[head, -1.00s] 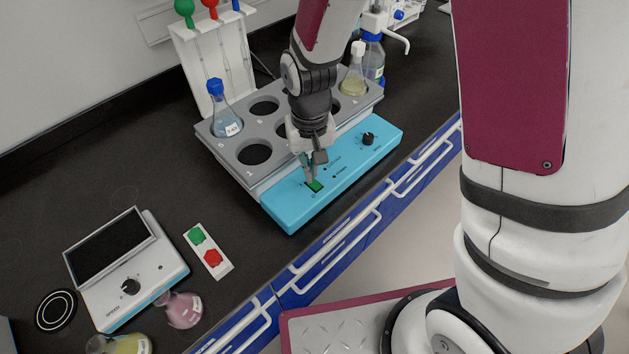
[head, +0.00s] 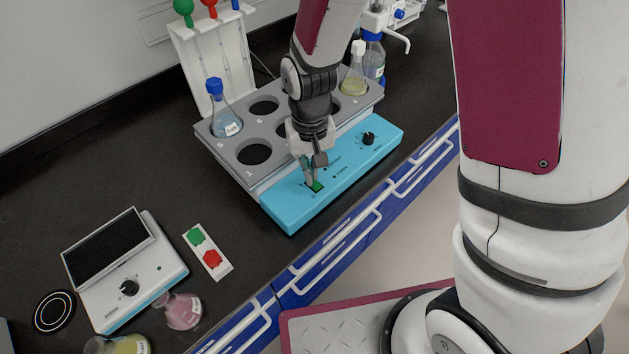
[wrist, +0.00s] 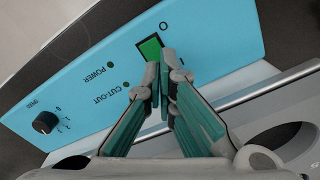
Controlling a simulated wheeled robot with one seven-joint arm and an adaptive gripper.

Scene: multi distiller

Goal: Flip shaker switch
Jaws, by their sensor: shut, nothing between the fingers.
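The shaker (head: 277,196) has a blue front panel and a grey holder plate with round holes. Its switch is a green rocker (wrist: 150,47) in a black frame, marked with an O beside it. In the head view the switch (head: 317,186) is partly hidden by my fingers. My gripper (wrist: 160,77) is shut and empty. Its fingertips are at the near edge of the green switch in the wrist view; I cannot tell whether they touch it. In the head view my gripper (head: 311,180) points down at the panel from above.
A flask with a blue cap (head: 227,122) and a flask with yellowish liquid (head: 354,82) stand in the holder. A black knob (head: 368,138) is on the panel. A hot plate (head: 150,290), a button plate (head: 208,252) and a pink flask (head: 182,311) are at lower left.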

